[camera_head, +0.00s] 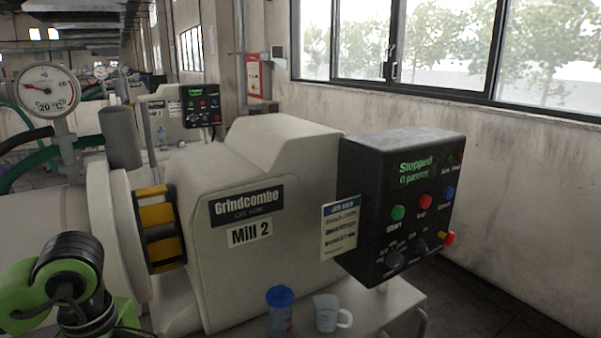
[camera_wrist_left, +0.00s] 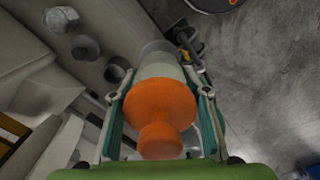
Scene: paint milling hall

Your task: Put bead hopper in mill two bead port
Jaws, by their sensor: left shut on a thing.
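In the left wrist view my left gripper (camera_wrist_left: 160,94) is shut on the bead hopper (camera_wrist_left: 166,103), with one finger on each side. The hopper has an orange flared part and knob towards the camera and a pale grey body beyond; its far end is partly hidden. Mill two (camera_head: 255,175) is a beige machine labelled "Mill 2" in the head view. A grey upright cylinder (camera_head: 121,138) stands on its left part. In the wrist view a dark round opening (camera_wrist_left: 117,70) lies left of the hopper; I cannot tell whether it is the bead port. My right gripper is not in view.
The black control box (camera_head: 402,205) reads "Stopped". A blue-lidded cup (camera_head: 280,312) and a clear jug (camera_head: 327,313) stand on the ledge below. A gauge (camera_head: 47,90) and hoses are at the left. Bare floor (camera_wrist_left: 265,90) shows right of the hopper.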

